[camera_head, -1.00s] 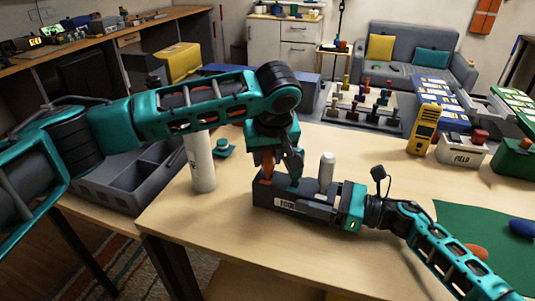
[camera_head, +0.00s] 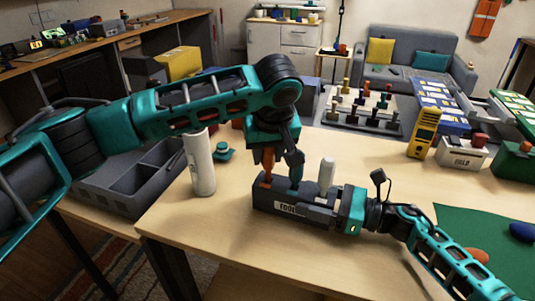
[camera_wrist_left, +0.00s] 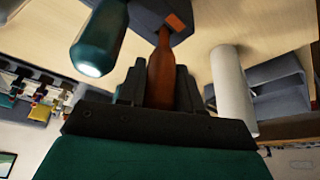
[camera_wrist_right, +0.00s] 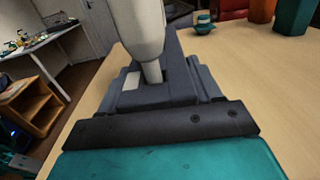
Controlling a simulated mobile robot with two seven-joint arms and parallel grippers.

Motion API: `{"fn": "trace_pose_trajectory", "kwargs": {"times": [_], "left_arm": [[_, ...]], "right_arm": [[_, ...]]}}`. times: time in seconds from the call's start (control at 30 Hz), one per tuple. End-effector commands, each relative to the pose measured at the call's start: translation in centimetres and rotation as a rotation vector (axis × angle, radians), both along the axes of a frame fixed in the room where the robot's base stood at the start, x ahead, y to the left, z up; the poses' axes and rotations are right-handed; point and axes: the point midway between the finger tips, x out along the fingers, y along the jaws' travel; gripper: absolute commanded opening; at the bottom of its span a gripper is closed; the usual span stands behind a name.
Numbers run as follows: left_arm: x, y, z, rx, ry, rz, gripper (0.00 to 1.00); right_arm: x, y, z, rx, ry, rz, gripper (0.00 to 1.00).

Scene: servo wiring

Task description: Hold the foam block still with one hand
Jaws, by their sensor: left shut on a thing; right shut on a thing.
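The dark grey foam block (camera_head: 262,197) with a white label stands on the table. My right gripper (camera_head: 318,211) is shut on its right end; the right wrist view shows the block (camera_wrist_right: 130,98) between the fingers. My left gripper (camera_head: 267,150) is above the block's left end, shut on an orange-brown tool (camera_wrist_left: 160,72). That tool (camera_head: 267,168) points down at the block's top; how deep it sits is unclear. A teal tool (camera_head: 296,172) and a pale grey tool (camera_head: 326,177) stand upright in the block.
A white cylinder (camera_head: 200,165) and a small teal object (camera_head: 222,152) stand left of the block. A grey tray (camera_head: 125,190) is farther left. A yellow meter (camera_head: 424,132) and a green mat (camera_head: 500,240) are at the right. The table in front of the block is clear.

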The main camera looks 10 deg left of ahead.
Motion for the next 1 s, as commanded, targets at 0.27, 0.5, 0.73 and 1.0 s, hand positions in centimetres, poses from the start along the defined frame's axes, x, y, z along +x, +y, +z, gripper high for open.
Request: {"fn": "trace_pose_trajectory", "kwargs": {"times": [0.27, 0.5, 0.73, 1.0], "left_arm": [[0.0, -0.1, 0.8, -0.001, -0.005, 0.0, 0.03], [0.1, -0.1, 1.3, -0.002, -0.005, -0.001, 0.03], [0.1, -0.1, 1.7, -0.002, -0.004, -0.002, 0.03], [0.1, -0.1, 2.6, -0.001, -0.004, -0.001, 0.03]], "right_arm": [[0.0, -0.1, -0.3, -0.008, 0.002, -0.004, 0.32], [0.0, -0.1, -0.3, -0.008, 0.002, -0.004, 0.32], [0.0, -0.1, -0.3, -0.008, 0.002, -0.004, 0.32], [0.0, -0.1, -0.3, -0.007, 0.003, -0.003, 0.32]]}}
